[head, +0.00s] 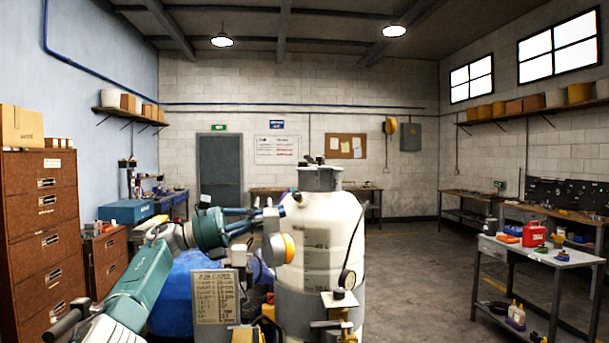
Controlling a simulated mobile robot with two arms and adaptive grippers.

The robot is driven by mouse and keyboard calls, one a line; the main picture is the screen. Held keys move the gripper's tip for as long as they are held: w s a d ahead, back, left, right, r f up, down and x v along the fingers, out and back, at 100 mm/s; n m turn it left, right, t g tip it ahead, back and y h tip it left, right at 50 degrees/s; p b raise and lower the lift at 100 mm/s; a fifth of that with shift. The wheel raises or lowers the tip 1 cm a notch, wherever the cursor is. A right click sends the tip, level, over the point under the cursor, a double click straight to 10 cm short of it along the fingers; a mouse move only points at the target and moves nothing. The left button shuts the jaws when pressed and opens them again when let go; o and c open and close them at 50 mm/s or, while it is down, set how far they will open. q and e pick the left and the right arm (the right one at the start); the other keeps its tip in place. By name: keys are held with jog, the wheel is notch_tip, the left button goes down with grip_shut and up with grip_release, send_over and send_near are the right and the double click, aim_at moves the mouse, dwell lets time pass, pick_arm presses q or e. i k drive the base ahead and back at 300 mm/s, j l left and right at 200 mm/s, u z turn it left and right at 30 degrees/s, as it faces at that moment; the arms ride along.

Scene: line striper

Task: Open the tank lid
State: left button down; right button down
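The tank (316,238) is a large off-white drum standing upright in the middle of the head view. Its grey lid (321,179) sits on top with dark fittings above it, and it looks closed. My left gripper (268,218) reaches in from the left, beside the tank's upper left side and lower than the lid. It overlaps the tank's edge in the picture; I cannot tell if it touches. Its finger links show side on, and the gap between the fingertips is not clear. No held thing shows. My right gripper is not in view.
An orange round part (283,248) sits just below my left gripper. Brown drawer cabinets (42,235) are at left, a workbench (540,250) at right. The floor between tank and bench is clear.

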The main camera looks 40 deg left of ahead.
aim_at(317, 169)
jog(key=i+j, duration=0.3)
jog(key=j, duration=0.15)
jog(key=i+j, duration=0.3)
jog(key=j, duration=0.2)
jog(key=i+j, duration=0.3)
jog(key=j, duration=0.15)
jog(key=i+j, duration=0.3)
jog(key=j, duration=0.2)
